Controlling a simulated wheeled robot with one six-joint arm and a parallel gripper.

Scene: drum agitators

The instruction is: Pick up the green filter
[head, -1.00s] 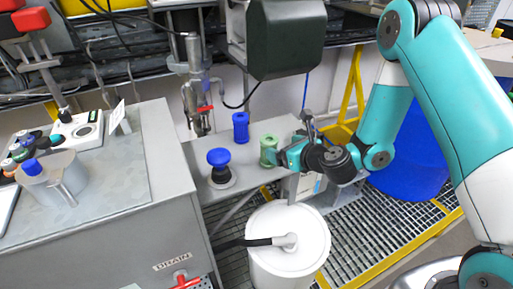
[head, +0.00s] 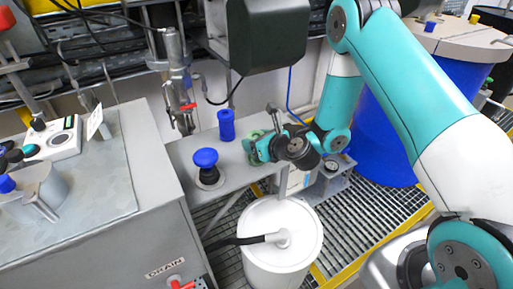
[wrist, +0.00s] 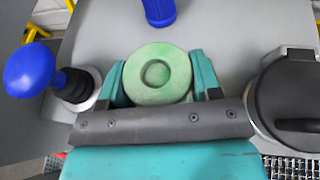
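The green filter (wrist: 157,74) is a round piece with a hollow in its top. In the wrist view it sits between the two teal fingers of my gripper (wrist: 158,80), one on each side. The fingers lie very close to its sides; I cannot tell whether they press on it. In the head view my gripper (head: 262,148) is low over the grey bench and covers most of the filter. The filter appears upright at bench height; its base is hidden.
A blue knob on a black stem (head: 206,162) stands left of my gripper, and a blue cylinder (head: 227,125) stands behind. A dark round-lidded part (wrist: 288,100) is close on the right in the wrist view. A white drum (head: 281,245) stands in front below.

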